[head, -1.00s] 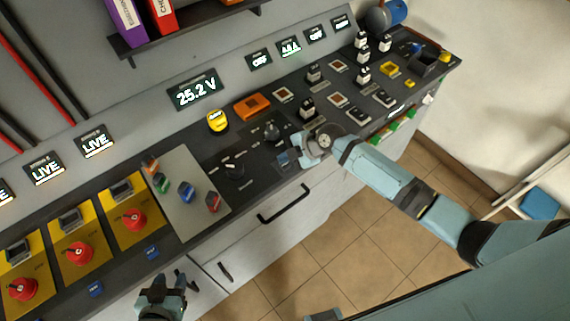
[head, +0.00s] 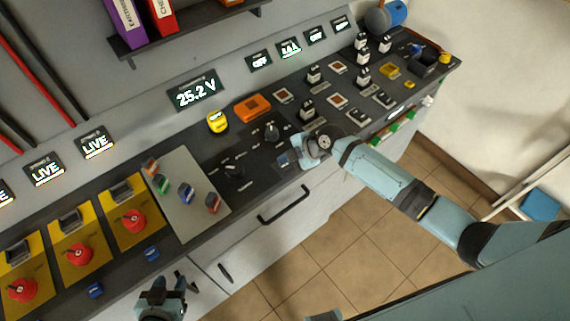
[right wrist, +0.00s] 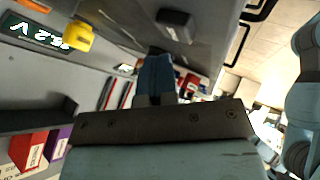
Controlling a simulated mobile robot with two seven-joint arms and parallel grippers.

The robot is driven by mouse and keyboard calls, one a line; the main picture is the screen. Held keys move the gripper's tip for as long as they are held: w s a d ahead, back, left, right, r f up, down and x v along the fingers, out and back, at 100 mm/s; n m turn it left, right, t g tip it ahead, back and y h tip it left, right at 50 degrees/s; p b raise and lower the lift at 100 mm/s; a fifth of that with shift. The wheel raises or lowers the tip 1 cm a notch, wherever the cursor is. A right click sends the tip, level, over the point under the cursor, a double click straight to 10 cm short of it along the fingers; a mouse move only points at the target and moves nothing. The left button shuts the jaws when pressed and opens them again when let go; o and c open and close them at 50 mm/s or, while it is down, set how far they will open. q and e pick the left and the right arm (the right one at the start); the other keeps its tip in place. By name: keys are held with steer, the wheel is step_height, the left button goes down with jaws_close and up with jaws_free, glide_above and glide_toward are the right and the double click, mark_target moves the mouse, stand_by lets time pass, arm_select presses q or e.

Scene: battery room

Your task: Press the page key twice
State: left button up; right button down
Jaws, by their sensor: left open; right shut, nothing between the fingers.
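The dark control panel (head: 205,160) runs diagonally across the head view. My left gripper (head: 180,283) is open and empty in front of the cabinet.
A black rotary knob (head: 271,132) and a black switch (head: 308,108) stand close to the right gripper. A yellow button (head: 217,122) and a display reading 25.2 V (head: 198,92) are behind. Red knobs (head: 133,221) on yellow plates stand at left. Floor in front is clear.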

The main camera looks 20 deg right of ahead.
mark_target(285, 166)
steer(key=shift+f, duration=0.1)
stand_by(0.7)
steer(key=shift+f+b, duration=0.3)
steer(key=shift+b, duration=0.25)
steer(key=shift+f+b, duration=0.45)
steer(key=shift+b, duration=0.1)
stand_by(0.4)
steer(key=shift+r, duration=0.1)
steer(key=shift+r+p, duration=0.45)
steer(key=shift+r, duration=0.3)
steer(key=shift+r+p, duration=1.5)
steer(key=shift+r, duration=1.05)
